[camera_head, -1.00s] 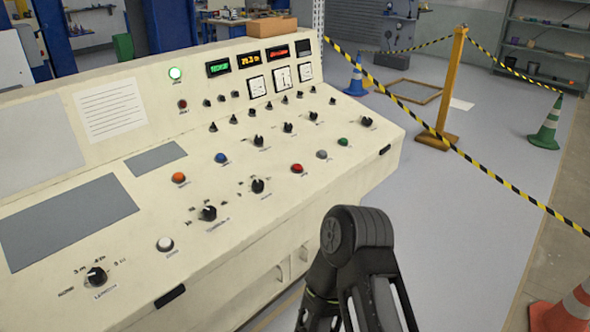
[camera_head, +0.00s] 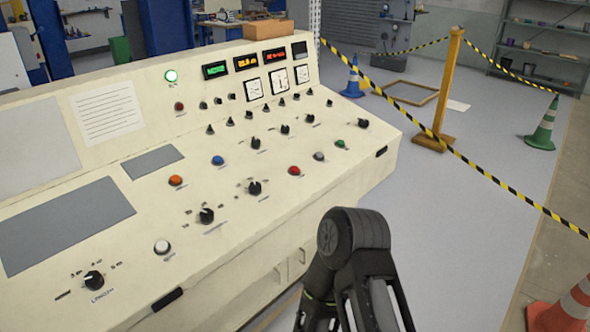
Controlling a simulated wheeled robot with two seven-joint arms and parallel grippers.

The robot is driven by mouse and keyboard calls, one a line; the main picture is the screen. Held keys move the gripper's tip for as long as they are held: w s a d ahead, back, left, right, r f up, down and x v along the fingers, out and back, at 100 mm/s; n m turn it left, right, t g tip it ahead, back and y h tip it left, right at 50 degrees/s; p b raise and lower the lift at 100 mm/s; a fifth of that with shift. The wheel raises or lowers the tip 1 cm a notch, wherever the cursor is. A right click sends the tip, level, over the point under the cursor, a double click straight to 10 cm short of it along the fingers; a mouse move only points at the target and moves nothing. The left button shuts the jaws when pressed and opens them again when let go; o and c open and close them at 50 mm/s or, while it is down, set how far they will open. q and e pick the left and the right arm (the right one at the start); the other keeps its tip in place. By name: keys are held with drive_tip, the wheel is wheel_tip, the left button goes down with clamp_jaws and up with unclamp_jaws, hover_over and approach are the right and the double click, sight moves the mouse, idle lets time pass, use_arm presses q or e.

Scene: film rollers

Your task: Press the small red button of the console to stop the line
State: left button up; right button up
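The cream console (camera_head: 330,186) fills the left and middle of the head view, with a sloped panel. The small red button (camera_head: 294,170) sits on the right half of the panel, between a black knob (camera_head: 255,188) and a grey button (camera_head: 318,156). A green button (camera_head: 340,144) is farther right, and blue (camera_head: 218,160), orange (camera_head: 176,180) and white (camera_head: 162,247) buttons are to the left. A dark red lamp or button (camera_head: 179,106) is on the upright back panel. One black arm of mine rises at bottom centre-right, apart from the red button. Neither gripper's fingers are visible.
A lit green lamp (camera_head: 171,76) and digital displays (camera_head: 246,63) are on the console's back panel. An orange cone (camera_head: 562,309) stands at bottom right. Grey floor beside the console is clear.

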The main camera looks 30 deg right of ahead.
clamp_jaws()
idle(1.4)
